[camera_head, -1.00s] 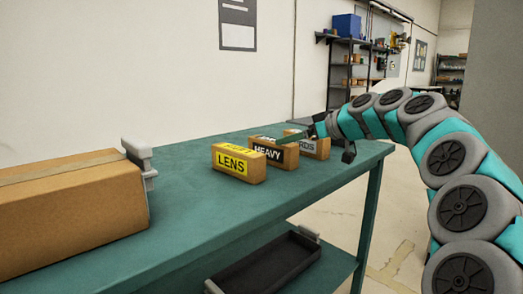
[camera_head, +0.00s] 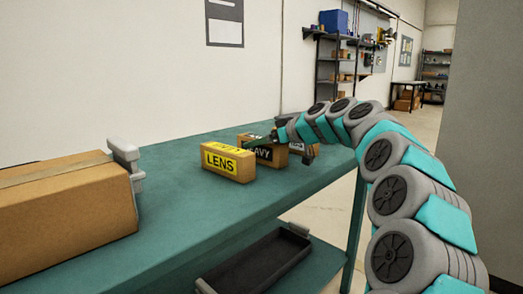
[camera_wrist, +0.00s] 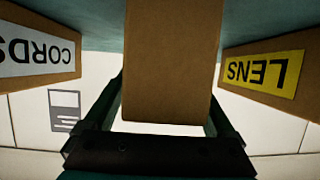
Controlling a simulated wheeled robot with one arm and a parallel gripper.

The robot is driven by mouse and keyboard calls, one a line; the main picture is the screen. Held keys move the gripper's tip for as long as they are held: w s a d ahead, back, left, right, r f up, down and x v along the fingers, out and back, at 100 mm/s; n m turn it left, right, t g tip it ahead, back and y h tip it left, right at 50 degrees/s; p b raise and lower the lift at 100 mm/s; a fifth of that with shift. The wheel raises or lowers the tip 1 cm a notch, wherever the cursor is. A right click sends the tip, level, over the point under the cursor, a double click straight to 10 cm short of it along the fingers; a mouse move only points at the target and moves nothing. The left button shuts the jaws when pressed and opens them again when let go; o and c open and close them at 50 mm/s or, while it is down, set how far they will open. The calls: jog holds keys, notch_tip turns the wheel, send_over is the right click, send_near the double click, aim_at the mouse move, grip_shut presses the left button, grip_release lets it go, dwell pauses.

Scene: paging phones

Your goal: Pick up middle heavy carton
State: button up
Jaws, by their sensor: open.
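The middle heavy carton (camera_head: 264,155) is brown with a black HEAVY label. It stands on the green bench between the LENS carton (camera_head: 228,163) and the CORDS carton (camera_head: 297,146), which is partly hidden behind it and my arm. My gripper (camera_wrist: 165,98) is open. In the wrist view, which is upside down, the plain brown middle carton (camera_wrist: 172,55) lies between its two dark fingers. Whether the fingers touch it I cannot tell. In that view the CORDS carton (camera_wrist: 38,50) is left and the LENS carton (camera_wrist: 270,70) right, both outside the fingers.
A large taped cardboard box (camera_head: 62,215) with a grey handle-like piece (camera_head: 127,165) stands at the left of the green bench (camera_head: 180,215). A black tray (camera_head: 262,262) lies on the lower shelf. The bench front before the cartons is clear.

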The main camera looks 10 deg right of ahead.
grip_shut()
dwell(0.6)
dwell(0.3)
